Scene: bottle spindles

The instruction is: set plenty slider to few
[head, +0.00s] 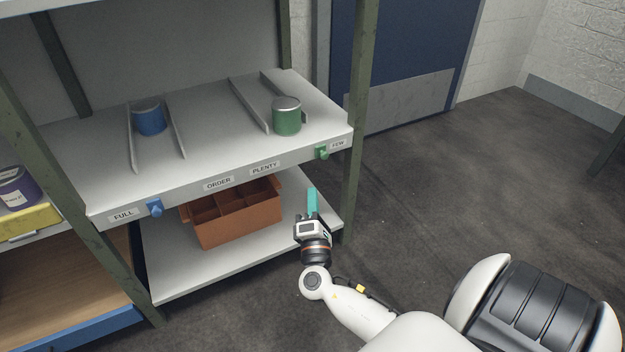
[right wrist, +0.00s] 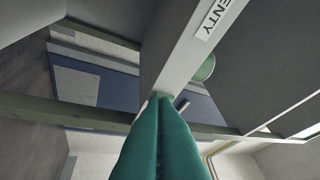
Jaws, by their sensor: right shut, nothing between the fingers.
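The green slider knob (head: 322,153) sits on the shelf's front edge, at the right end of its strip, just left of the FEW label (head: 338,144). The PLENTY label (head: 265,168) lies further left on the same strip and also shows in the right wrist view (right wrist: 220,17). My right gripper (head: 312,190) is shut and empty, its teal fingers pointing up, below and apart from the knob in the head view. In the right wrist view its fingers (right wrist: 162,100) largely hide the knob's area. My left gripper is out of view.
A green can (head: 287,118) and a blue can (head: 150,119) stand between rails on the shelf. A blue knob (head: 154,208) is by the FULL label. An orange divided crate (head: 238,225) sits on the lower shelf. A green post (head: 357,130) stands right of the knob.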

